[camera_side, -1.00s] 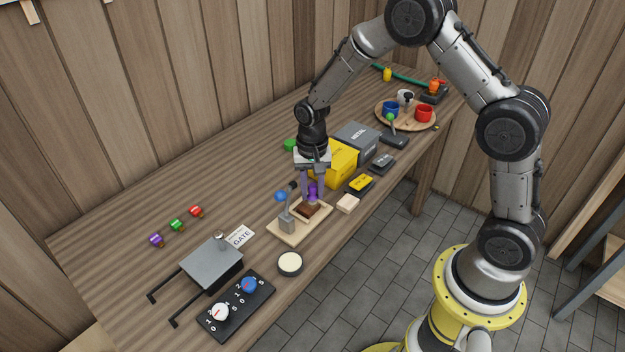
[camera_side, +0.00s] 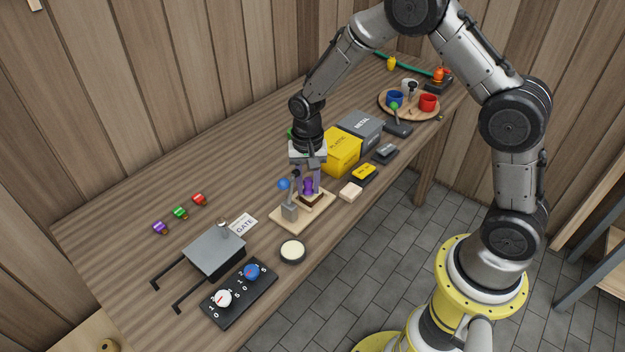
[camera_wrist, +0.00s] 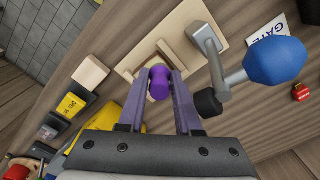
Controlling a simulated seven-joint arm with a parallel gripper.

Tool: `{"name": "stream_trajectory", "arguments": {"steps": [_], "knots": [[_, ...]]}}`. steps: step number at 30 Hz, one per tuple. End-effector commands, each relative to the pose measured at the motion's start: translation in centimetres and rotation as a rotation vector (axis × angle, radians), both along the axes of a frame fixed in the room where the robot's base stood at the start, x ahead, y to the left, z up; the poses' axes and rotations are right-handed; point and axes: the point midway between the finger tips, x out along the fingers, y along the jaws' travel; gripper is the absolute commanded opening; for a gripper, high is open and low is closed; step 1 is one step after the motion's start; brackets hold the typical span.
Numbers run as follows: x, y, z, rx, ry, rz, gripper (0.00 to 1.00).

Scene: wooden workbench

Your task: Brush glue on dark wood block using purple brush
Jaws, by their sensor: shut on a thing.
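My gripper (camera_side: 308,188) is shut on the purple brush (camera_side: 308,184), which stands upright between the fingers; in the wrist view the purple brush (camera_wrist: 159,83) shows from above. The dark wood block (camera_side: 312,200) sits on a light wooden board (camera_side: 287,226), just below the brush. I cannot tell whether the bristles touch the block. In the wrist view the brush and fingers mostly hide the block. A round dark tin with a pale filling (camera_side: 292,250), perhaps glue, stands in front of the board.
A clamp with a blue knob (camera_side: 284,184) stands on the board close beside my gripper. A yellow box (camera_side: 342,152) and a grey metal box (camera_side: 362,130) stand behind to the right. A pale wood block (camera_side: 351,191) lies right of the board.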

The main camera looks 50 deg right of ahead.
Motion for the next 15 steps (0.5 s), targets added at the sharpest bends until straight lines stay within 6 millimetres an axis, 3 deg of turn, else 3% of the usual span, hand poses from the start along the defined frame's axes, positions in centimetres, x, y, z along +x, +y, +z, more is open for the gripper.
{"name": "stream_trajectory", "arguments": {"steps": [2,12,15], "knots": [[0.0,0.3,0.0,0.000,0.000,-0.002,0.00],[-0.1,-3.0,-0.1,0.000,0.001,-0.004,0.00],[0.1,-2.8,1.5,0.000,-0.006,0.000,0.00]]}}
